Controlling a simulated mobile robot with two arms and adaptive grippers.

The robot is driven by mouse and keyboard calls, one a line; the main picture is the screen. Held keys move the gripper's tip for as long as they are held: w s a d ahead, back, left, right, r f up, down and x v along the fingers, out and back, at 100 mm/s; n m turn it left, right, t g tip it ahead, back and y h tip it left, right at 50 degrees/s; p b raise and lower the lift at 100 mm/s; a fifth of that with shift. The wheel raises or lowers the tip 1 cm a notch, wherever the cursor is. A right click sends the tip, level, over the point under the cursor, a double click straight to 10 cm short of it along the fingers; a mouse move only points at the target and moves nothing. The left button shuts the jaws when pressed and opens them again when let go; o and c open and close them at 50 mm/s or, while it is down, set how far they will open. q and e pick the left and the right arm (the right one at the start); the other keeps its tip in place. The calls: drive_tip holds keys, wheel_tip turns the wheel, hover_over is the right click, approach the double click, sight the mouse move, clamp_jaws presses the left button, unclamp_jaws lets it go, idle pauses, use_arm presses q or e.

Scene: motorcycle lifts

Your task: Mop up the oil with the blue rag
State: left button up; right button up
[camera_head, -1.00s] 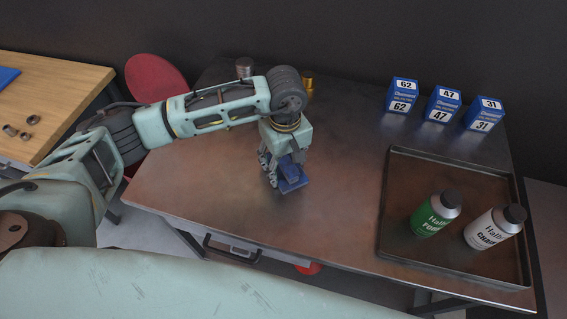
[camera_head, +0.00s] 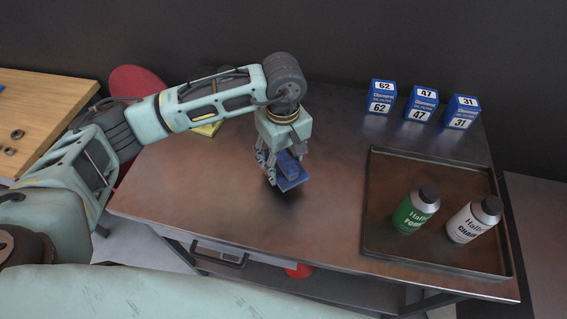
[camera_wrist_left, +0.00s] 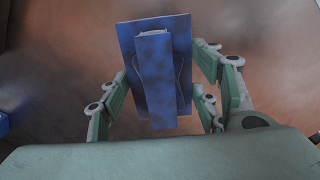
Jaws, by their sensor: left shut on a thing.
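The blue rag (camera_head: 292,180) is a folded pad in my left gripper (camera_head: 279,172), over the middle of the metal table (camera_head: 200,200). In the left wrist view the rag (camera_wrist_left: 155,75) has darker, mottled patches, and my left gripper's fingers (camera_wrist_left: 165,95) stand on both sides of its raised fold. The rag is tilted and seems slightly above the tabletop, with a dark patch below it. I cannot tell whether that patch is oil or shadow; no oil shows clearly. My right gripper is not in view.
A dark tray (camera_head: 385,250) on the right holds a green bottle (camera_head: 416,212) and a white bottle (camera_head: 473,222). Blue boxes (camera_head: 421,104) stand at the back right. A yellow item (camera_head: 207,129) is partly hidden behind my left arm. The table's front left is clear.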

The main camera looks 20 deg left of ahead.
use_arm(q)
drive_tip(key=shift+d+r, duration=0.15)
drive_tip(key=shift+r, duration=0.65)
drive_tip(key=shift+r+p, duration=0.55)
drive_tip(key=shift+r, duration=0.5)
